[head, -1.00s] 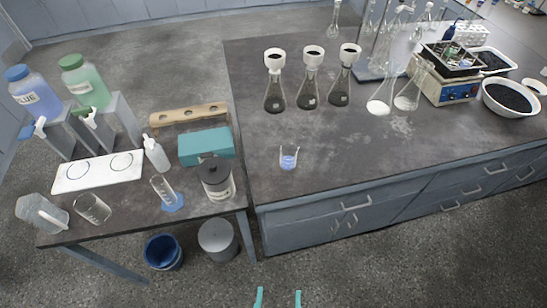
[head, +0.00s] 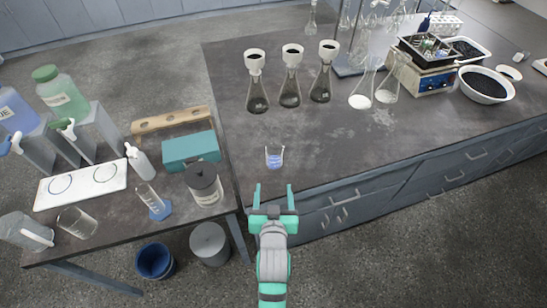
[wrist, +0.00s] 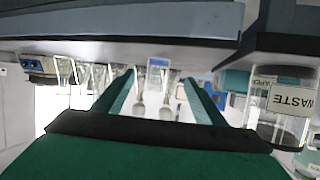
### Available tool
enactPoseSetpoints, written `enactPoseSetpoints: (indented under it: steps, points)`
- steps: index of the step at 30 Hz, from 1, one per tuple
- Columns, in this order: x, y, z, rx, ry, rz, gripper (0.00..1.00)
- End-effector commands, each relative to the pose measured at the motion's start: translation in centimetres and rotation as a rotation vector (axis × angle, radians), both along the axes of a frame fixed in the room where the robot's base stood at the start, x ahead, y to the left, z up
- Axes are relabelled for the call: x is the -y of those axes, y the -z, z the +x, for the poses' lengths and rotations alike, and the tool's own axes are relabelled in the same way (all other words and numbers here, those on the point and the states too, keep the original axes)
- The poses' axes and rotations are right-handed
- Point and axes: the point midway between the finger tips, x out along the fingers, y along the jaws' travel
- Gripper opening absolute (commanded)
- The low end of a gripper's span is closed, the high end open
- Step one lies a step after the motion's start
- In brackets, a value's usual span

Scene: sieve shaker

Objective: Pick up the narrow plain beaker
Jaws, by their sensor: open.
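A clear beaker (head: 77,222) stands at the front left of the left table, beside a clear jug (head: 25,232). A slim clear vessel with a blue base (head: 152,200) stands farther right on that table. A small clear vessel with blue on it (head: 274,158) stands near the front edge of the large bench. I cannot tell for sure which is the narrow plain beaker. My gripper (head: 273,192) is open and empty, just in front of the bench edge and the small vessel. Its open fingers also show in the wrist view (wrist: 160,77).
A dark-lidded jar (head: 204,184) and a teal box (head: 190,150) stand on the left table. Several flasks with dark contents (head: 289,92) stand behind on the bench (head: 330,140). A shaker (head: 425,75) and a white bowl (head: 485,86) are at right. Bins (head: 210,243) stand on the floor.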

Motion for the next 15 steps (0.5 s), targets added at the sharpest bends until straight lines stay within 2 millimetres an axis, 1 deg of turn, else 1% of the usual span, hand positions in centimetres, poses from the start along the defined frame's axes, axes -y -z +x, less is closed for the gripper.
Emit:
enactPoseSetpoints:
  steps: [1, 3, 7, 11, 15]
  points:
    - [0.1, -1.0, 1.5, 0.002, -0.001, -0.003, 0.64]
    - [0.2, -1.8, 2.9, -0.006, -0.002, -0.006, 0.64]
    - [0.4, -3.0, 4.5, -0.018, -0.003, -0.01, 0.64]
    - [0.5, -3.4, 5.4, -0.025, -0.004, -0.012, 0.64]
    - [0.4, -2.9, 7.0, -0.028, -0.004, -0.013, 0.64]
